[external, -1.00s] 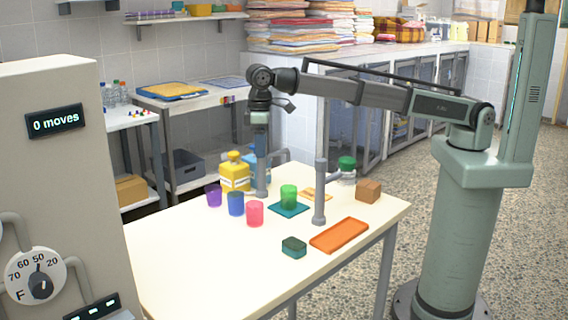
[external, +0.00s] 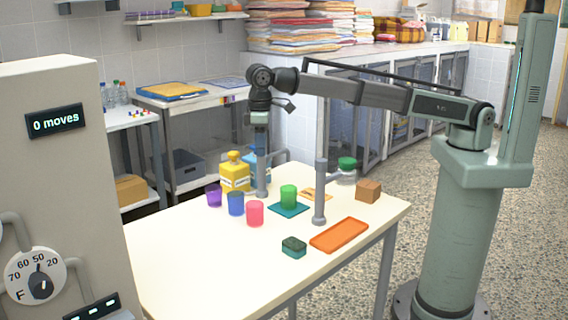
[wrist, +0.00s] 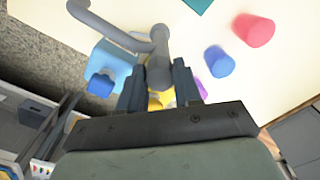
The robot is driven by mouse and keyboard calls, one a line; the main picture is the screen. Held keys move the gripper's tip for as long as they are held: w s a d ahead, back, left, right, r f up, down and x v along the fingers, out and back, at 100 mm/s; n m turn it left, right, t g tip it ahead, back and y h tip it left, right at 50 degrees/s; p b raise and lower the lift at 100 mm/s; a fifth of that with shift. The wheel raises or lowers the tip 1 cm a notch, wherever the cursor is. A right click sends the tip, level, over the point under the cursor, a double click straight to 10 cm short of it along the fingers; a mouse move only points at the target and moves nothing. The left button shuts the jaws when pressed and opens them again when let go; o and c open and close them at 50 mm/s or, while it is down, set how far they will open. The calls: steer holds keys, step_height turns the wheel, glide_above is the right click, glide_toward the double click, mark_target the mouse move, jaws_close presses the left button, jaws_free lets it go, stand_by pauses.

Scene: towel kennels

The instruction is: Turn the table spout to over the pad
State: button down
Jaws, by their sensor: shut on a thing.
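A grey table spout (wrist: 112,30) has an upright post and a bent arm. My gripper (wrist: 159,78) points down at the top of this post, with its fingers on both sides, shut on it. In the external view my gripper (external: 260,125) is above the back-left post (external: 262,183). The spout's arm runs toward the upper left in the wrist view, away from the teal pad (wrist: 198,4); its tip is not clear. In the external view the pad (external: 276,211) lies in front and to the right, with a green cup (external: 288,196) on it.
A second grey post (external: 320,200) with a side arm stands right of the pad, near a green-lidded jar (external: 347,165). A yellow bottle (external: 234,175), light blue bottle (wrist: 110,62), purple, blue and pink cups (external: 255,213) stand close. An orange tray (external: 339,235) lies at the front.

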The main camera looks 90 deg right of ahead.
steer(key=shift+m, duration=0.3)
steer(key=m, duration=0.3)
steer(key=shift+m, duration=0.3)
steer(key=m, duration=1.3)
steer(key=shift+m, duration=0.3)
stand_by(0.3)
steer(key=c, duration=0.8)
jaws_free()
steer(key=shift+r, duration=0.1)
